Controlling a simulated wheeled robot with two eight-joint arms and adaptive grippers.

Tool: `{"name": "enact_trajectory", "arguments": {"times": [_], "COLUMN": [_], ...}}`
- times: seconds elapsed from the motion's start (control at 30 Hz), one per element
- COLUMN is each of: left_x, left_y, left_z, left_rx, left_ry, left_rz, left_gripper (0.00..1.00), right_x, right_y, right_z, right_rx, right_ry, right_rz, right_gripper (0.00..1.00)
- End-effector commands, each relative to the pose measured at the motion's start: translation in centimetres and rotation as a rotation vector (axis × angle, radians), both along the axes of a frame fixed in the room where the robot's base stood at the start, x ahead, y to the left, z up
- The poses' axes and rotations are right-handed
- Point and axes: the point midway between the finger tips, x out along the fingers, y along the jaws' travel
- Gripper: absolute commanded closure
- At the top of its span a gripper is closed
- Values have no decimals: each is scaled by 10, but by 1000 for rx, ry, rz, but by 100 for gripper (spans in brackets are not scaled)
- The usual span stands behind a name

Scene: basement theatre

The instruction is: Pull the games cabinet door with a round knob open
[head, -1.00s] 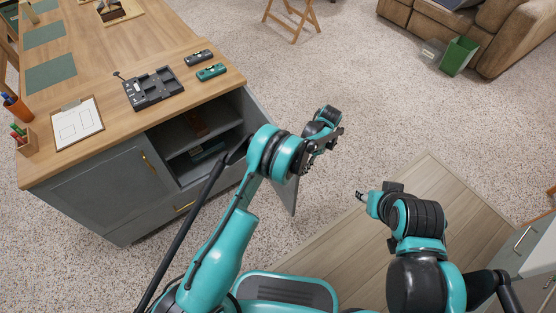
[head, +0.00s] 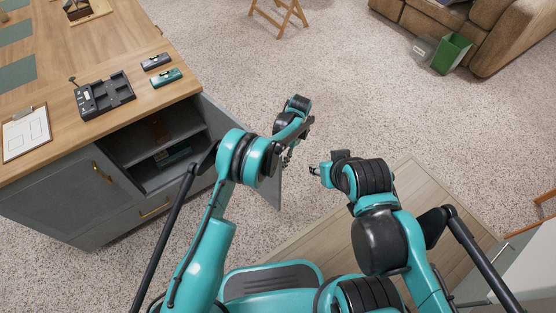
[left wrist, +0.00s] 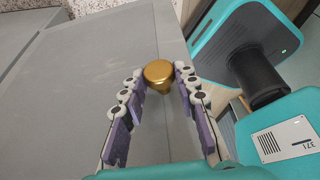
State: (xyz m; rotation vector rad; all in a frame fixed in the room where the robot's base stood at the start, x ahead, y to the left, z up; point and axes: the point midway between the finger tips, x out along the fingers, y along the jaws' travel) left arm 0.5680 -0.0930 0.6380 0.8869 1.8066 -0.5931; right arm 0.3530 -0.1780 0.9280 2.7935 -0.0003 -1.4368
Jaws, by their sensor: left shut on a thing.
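The games cabinet door (head: 271,191) is a grey panel standing open at the cabinet's right end, partly hidden behind my left arm in the head view. In the left wrist view the door face (left wrist: 95,75) fills the left and middle, with a round brass knob (left wrist: 159,72) on it. My left gripper (left wrist: 161,82) is shut on the knob, its purple-padded fingers on either side. In the head view my left gripper (head: 288,155) is at the door's outer side, the knob hidden. My right gripper (head: 316,170) is apart from the door, to its right; its fingers are too small to judge.
The grey cabinet (head: 62,200) has open shelves (head: 160,145) inside and a wooden top with a black tray (head: 104,95) and clipboard (head: 26,133). A folding stool (head: 280,14), green bin (head: 452,53) and brown sofa (head: 490,35) stand farther back. Carpet beyond the door is clear.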

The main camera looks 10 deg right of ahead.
Motion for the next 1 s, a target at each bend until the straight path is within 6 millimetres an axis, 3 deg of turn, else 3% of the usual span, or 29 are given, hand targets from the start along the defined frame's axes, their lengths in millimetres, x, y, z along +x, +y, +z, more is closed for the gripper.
{"name": "enact_trajectory", "arguments": {"times": [0.17, 0.2, 0.27, 0.67, 1.0], "left_x": [-1, -1, -1, 2, 17], "left_y": [-2, -2, -2, -3, -24], "left_z": [-1, -1, -1, 7, 70], "left_rx": [-5, -4, -4, -1, -2], "left_ry": [1, 1, 1, 0, -1], "left_rz": [-2, -2, -2, -1, -1], "left_gripper": [100, 63, 49, 49, 49], "right_x": [0, 0, 0, 0, 0], "right_y": [0, 0, 0, 0, 0], "right_z": [0, 0, 0, 0, 0], "right_rx": [0, 0, 0, 0, 0], "right_ry": [0, 0, 0, 0, 0], "right_rz": [0, 0, 0, 0, 0], "right_gripper": [60, 60, 60, 60, 60]}}
